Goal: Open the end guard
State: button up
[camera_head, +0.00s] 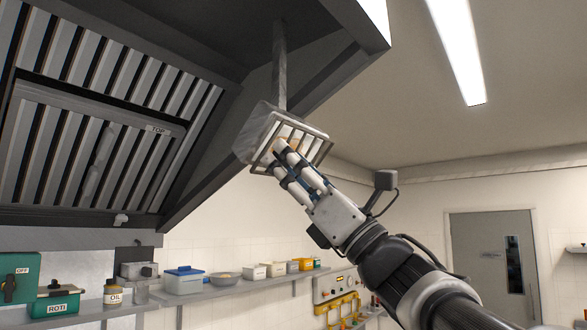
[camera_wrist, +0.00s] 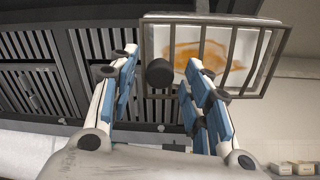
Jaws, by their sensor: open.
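The end guard (camera_head: 316,148) is a grey metal frame with several upright bars, on the front of a pale metal box (camera_head: 257,124) hanging under the hood. In the wrist view the guard (camera_wrist: 203,48) is at the top right, with a white, orange-stained surface behind its bars. A round black knob (camera_wrist: 160,73) shows near its lower left corner, between my finger tips in that view. My gripper (camera_head: 285,155) is open, its fingers pointing up at the guard and covering part of its front. The wrist view also shows my gripper (camera_wrist: 158,82). I see no clear contact with the knob.
The hood's slatted filters (camera_head: 95,130) lie left of the box, and a pipe (camera_head: 280,65) runs up from it. Below, a wall shelf (camera_head: 225,288) carries tubs and jars. A grey door (camera_head: 492,262) is at the right. Space right of the guard is open.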

jog(key=shift+c, duration=0.5)
grip_shut()
dwell(0.3)
